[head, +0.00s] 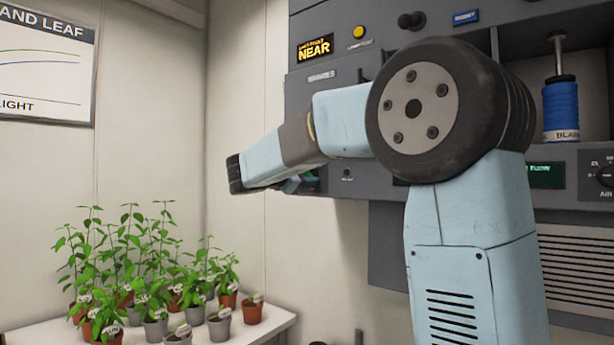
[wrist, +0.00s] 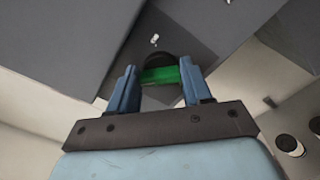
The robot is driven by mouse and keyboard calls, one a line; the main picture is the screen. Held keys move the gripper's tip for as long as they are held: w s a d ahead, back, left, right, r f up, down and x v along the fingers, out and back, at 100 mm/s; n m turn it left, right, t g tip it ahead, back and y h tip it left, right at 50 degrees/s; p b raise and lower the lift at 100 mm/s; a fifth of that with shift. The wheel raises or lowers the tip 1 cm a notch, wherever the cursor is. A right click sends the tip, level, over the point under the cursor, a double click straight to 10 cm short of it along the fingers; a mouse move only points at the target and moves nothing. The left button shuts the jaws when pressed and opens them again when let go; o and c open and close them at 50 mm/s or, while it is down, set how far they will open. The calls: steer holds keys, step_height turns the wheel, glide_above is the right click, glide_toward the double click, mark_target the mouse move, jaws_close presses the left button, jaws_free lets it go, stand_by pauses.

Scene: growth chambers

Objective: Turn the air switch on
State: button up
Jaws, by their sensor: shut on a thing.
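My gripper (wrist: 161,82) is shut on a green piece (wrist: 172,76) with a dark rounded end, seen between its two blue fingers in the wrist view. In the head view my gripper (head: 298,184) is near the lower left of the grey panel, mostly hidden behind my arm. I cannot tell whether the green piece is fixed to the panel. A dial (head: 605,175) at the right edge has a partly cut-off label starting "AIR". A small toggle (head: 347,173) sits on the panel just right of my gripper. A small white part (wrist: 155,40) shows beyond the green piece.
The grey panel (head: 330,90) carries a yellow button (head: 359,32), a black knob (head: 410,20) and a display (head: 316,47) reading "NEAR". A blue cylinder (head: 561,108) stands in a recess at right. Potted seedlings stand on a white table (head: 262,329) at lower left.

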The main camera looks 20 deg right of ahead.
steer(key=shift+m, duration=0.3)
steer(key=m, duration=0.3)
steer(key=shift+f+m, duration=0.1)
steer(key=shift+m, duration=0.2)
steer(key=m, duration=0.9)
steer(key=f+m, duration=0.1)
steer(key=m, duration=0.3)
steer(key=shift+m, duration=0.3)
steer(key=shift+a, duration=0.1)
